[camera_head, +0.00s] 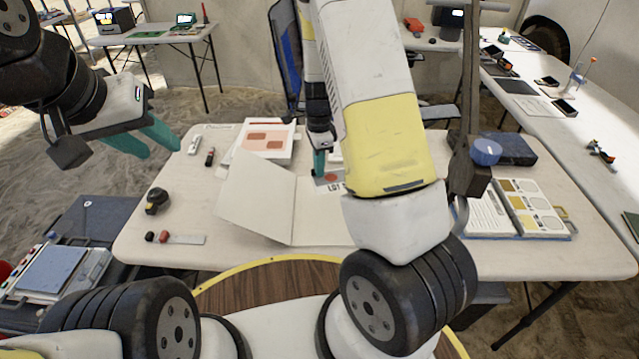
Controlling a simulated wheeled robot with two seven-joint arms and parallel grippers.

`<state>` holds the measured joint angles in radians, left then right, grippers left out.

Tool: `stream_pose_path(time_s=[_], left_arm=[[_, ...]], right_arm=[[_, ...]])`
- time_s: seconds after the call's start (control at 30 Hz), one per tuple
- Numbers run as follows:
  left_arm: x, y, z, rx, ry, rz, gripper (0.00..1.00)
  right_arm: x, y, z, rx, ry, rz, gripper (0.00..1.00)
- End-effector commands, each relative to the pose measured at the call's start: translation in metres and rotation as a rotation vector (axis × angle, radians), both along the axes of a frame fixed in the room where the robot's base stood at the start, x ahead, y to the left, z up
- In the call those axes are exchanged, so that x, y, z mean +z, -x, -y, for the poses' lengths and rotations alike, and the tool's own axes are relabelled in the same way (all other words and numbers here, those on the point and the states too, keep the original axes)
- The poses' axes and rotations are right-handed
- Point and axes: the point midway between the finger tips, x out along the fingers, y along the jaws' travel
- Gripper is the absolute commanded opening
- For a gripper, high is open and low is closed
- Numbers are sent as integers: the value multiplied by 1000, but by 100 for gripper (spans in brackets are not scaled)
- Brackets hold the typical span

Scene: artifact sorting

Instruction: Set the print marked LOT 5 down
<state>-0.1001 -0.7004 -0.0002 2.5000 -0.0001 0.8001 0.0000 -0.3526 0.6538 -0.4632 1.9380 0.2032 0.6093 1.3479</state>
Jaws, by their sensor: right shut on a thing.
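The print marked LOT (333,188) is a small pale card with an orange-red spot. My arm hides its right part, including any number. My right gripper (320,168) is shut on its far edge, over the middle of the table. The print appears over or just beside a blank open folder (262,212); I cannot tell whether it touches anything below. My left gripper (162,148) is empty, its teal fingers apart, above the floor and the table's left edge.
The table (190,238) also bears papers with orange blocks (265,138), an open binder (515,208), a dark box (508,148), a black round object (157,200) and small markers.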

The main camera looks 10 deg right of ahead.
Motion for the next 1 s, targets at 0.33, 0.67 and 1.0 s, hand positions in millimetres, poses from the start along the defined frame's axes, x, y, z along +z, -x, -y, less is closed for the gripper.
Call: stream_pose_path(time_s=[0.33, 0.67, 1.0], left_arm=[[0, 0, 0, 0, 0, 0, 36], [0, 0, 0, 0, 0, 0, 36], [0, 0, 0, 0, 0, 0, 36]], right_arm=[[-18, -7, 2, -314, 1, -4, 0], [-66, -8, 2, -313, 0, 0, 0], [-103, -8, 2, -313, 0, 0, 0]])
